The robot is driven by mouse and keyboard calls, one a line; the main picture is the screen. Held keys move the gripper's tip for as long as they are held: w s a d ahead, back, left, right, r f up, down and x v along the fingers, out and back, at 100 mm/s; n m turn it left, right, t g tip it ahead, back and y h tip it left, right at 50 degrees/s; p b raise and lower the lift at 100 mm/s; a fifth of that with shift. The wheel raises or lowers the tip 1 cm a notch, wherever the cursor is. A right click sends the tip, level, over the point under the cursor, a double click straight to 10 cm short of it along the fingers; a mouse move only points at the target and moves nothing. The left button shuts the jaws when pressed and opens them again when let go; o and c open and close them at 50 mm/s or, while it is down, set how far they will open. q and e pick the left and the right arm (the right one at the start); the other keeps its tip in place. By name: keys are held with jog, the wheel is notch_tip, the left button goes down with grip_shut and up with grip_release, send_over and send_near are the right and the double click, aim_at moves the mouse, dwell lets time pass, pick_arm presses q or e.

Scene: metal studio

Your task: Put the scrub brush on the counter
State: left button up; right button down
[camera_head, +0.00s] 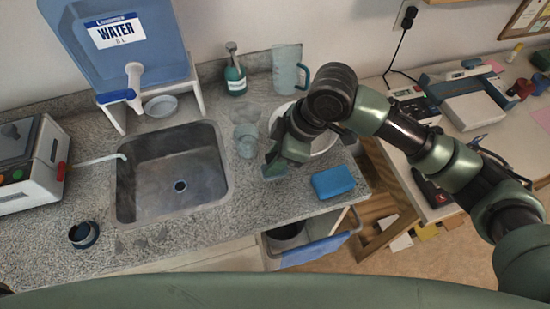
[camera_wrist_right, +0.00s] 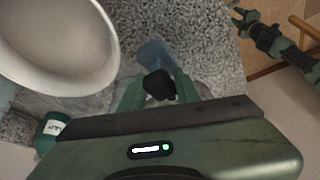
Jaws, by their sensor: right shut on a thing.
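My right gripper (camera_head: 275,165) is low over the counter (camera_head: 262,204), just left of a white bowl and right of the clear glasses. In the right wrist view its fingers (camera_wrist_right: 158,92) are shut on a small dark piece, which I take to be the scrub brush (camera_wrist_right: 158,85). Most of the brush is hidden; in the head view the gripper covers it. I cannot tell whether the bluish shape beyond the dark piece belongs to it or whether it touches the counter. What looks like my left gripper (camera_wrist_right: 240,16) shows small at the wrist view's top; its opening is unclear.
The sink (camera_head: 172,172) is left of the gripper. Clear glasses (camera_head: 246,140), the bowl (camera_head: 322,143) and a blue sponge (camera_head: 333,182) are close by. A soap bottle (camera_head: 235,78) and a pitcher (camera_head: 287,68) stand behind. Bare counter lies between sink and sponge.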

jog(key=shift+f, duration=0.6)
jog(key=shift+f, duration=0.1)
jog(key=c, duration=1)
grip_release()
jog(key=b+v, duration=0.1)
jog(key=v, duration=1.1)
jog(key=shift+s, duration=0.1)
